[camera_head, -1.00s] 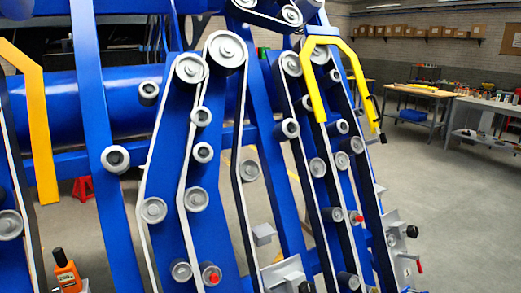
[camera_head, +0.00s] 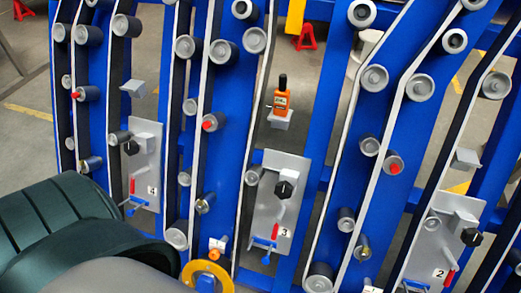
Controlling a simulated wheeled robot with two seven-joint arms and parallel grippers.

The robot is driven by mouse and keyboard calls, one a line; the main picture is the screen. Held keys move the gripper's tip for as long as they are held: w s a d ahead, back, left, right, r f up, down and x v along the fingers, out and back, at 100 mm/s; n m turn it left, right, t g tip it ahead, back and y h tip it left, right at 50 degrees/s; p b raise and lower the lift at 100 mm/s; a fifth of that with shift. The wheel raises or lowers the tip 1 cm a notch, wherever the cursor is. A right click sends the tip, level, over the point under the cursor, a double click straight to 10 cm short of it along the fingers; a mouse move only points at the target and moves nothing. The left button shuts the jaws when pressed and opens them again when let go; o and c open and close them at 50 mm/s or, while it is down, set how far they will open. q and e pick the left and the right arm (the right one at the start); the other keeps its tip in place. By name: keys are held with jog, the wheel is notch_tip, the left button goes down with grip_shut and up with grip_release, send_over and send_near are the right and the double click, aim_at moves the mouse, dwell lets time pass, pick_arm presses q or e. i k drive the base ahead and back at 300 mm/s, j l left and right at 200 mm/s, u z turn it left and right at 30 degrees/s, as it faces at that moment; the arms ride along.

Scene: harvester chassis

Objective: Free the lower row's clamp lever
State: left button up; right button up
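Three grey plates sit low on the blue rows: plate 4 (camera_head: 147,165), plate 3 (camera_head: 277,210) and plate 2 (camera_head: 440,240). Each has a black knob, including the plate 3 knob (camera_head: 284,189). A red lever shows at the lower part of each: the plate 4 red lever (camera_head: 132,186), plate 3 red lever (camera_head: 275,232) and plate 2 red lever (camera_head: 450,279). Small blue handles show beside them, such as the plate 3 blue handle (camera_head: 263,243). I cannot tell which lever the task names. Neither gripper is in view.
An orange device (camera_head: 282,100) stands on a small grey bracket above plate 3. Belts and rollers run along the blue frames. A dark ribbed rounded body (camera_head: 60,225) fills the lower left. A yellow ring (camera_head: 222,271) is at the bottom. Red stands (camera_head: 305,36) are on the floor behind.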

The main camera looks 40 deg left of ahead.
aim_at(278, 219)
jog(key=u, duration=0.95)
jog(key=k+l+z, duration=0.15)
jog(key=l, duration=0.15)
jog(key=k+l+z, duration=0.3)
jog(key=l, duration=0.25)
jog(key=i, duration=0.05)
